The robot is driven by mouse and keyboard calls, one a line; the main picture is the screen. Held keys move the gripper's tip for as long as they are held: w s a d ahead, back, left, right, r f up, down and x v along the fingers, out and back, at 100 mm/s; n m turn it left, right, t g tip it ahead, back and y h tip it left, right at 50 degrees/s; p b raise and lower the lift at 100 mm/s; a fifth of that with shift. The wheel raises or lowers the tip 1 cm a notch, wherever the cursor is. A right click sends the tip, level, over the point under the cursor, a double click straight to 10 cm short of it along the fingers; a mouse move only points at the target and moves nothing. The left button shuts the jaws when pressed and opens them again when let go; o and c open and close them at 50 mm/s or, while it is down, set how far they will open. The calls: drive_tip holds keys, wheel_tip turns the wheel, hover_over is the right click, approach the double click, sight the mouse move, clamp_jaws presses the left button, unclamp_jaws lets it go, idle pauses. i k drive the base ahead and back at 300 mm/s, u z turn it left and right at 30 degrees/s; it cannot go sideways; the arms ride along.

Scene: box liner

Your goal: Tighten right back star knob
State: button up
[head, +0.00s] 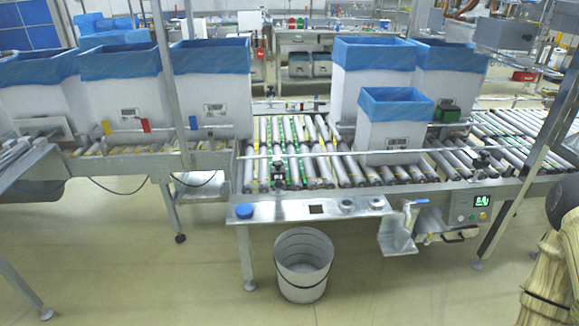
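A dark knob-like fitting (481,158) sits on the front guide rail at the right of the roller conveyor. A similar dark fitting (278,168) sits on the same rail at the left. I cannot single out the right back star knob with certainty. My gripper is not in view.
White boxes with blue liners stand on the conveyor (310,150). A metal panel (310,208) with a blue button, and a control box (470,207) with a green display, run along the front. A grey bin (303,265) stands below.

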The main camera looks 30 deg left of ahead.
sight(277, 164)
drive_tip(key=z, duration=0.5)
drive_tip(key=i, duration=0.7)
drive_tip(key=u, duration=2.6)
